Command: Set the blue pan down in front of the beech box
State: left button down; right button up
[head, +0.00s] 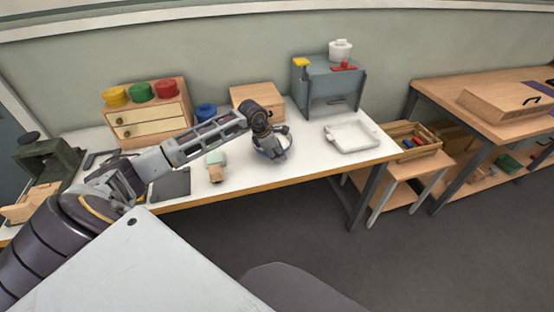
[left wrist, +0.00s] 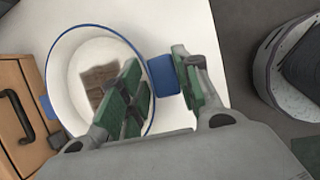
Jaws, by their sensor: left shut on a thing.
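The blue pan, white inside with a blue rim and blue tabs, is at my left gripper (head: 272,146) in the head view, its rim (head: 286,156) partly hidden. In the left wrist view the pan (left wrist: 84,48) fills the left side, with a brown patch in it. My left gripper (left wrist: 163,88) is shut on its near blue tab, one finger over the inside, one outside. Whether the pan touches the table is unclear. The beech box (head: 257,95) stands behind it; a wooden box with a dark handle (left wrist: 22,120) shows beside the pan. My right gripper is out of view.
A blue pot (head: 206,112) and a wooden drawer unit (head: 148,118) with coloured pots stand to the left. A grey stand (head: 330,88) is at the back right, a white tray (head: 351,137) in front of it.

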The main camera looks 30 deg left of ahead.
pick_arm(q)
notch_tip(320, 180, down, 3)
jog(key=shift+r, duration=0.2)
jog(key=shift+f, duration=0.35)
jog(key=c, duration=1.1)
grip_release()
jog(key=shift+o, duration=0.5)
jog(key=shift+s, duration=0.1)
jog(key=shift+v, duration=1)
jog(key=v, duration=0.3)
jog(key=shift+a+r, duration=0.1)
jog(key=shift+r, duration=0.15)
jog(key=d+v, duration=0.1)
jog(key=v, duration=0.5)
jog(key=shift+a+r, duration=0.25)
jog(key=shift+a, duration=0.2)
